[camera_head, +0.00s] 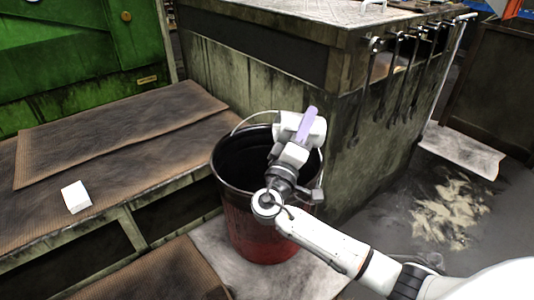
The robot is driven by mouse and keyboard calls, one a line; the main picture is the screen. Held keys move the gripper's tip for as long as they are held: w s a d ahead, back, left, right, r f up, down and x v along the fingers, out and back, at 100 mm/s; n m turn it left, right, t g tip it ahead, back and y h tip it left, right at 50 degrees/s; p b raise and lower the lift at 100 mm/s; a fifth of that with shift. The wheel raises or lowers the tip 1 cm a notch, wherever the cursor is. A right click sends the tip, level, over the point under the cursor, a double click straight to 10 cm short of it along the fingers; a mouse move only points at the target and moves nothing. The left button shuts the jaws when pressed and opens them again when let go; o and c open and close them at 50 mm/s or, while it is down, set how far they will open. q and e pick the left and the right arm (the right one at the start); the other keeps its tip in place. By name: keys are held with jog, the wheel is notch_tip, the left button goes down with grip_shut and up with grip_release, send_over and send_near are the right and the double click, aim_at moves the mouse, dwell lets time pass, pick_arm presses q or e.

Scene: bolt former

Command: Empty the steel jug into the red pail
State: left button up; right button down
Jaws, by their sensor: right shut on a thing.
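The red pail (262,238) stands upright on a pale mat, with a dark rim, a dark inside and a thin wire handle. My right arm comes in from the lower right and bends up across the pail. My right gripper (308,128) is over the far right part of the pail's rim, in front of the cabinet. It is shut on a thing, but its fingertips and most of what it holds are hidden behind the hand. A lilac strip shows on the hand. I cannot clearly make out the steel jug. My left gripper is out of view.
A low step or bench (110,150) with brown mats lies left of the pail, with a small white box (76,197) on it. A grimy metal cabinet (345,140) with hanging wrenches stands close behind. A green machine (70,60) is at the upper left. Stained floor lies right.

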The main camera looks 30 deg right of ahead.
aim_at(292, 118)
jog(key=shift+w+a+r, duration=0.15)
jog(key=shift+a+r, duration=0.1)
jog(key=shift+a+f+n, duration=0.15)
jog(key=shift+f+n, duration=0.05)
jog(key=shift+n, duration=0.2)
jog(key=shift+w+a+n+t+b, duration=0.15)
jog(key=shift+n+t+b, duration=0.15)
jog(key=shift+b, duration=0.05)
jog(key=shift+w+a+f+n+t, duration=0.1)
jog(key=shift+a+n+t, duration=0.15)
jog(key=shift+n+t, duration=0.15)
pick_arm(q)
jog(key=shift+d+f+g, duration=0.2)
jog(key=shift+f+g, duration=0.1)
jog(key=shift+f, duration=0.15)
pick_arm(e)
jog(key=shift+a, duration=0.1)
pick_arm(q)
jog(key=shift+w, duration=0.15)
pick_arm(e)
jog(key=shift+w+a+n, duration=0.1)
jog(key=shift+n, duration=0.3)
pick_arm(q)
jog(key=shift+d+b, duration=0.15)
jog(key=shift+b, duration=0.15)
pick_arm(e)
jog(key=shift+w+a+r+n+t, duration=0.25)
jog(key=shift+a+r+n+t, duration=0.2)
jog(key=shift+n+t, duration=0.35)
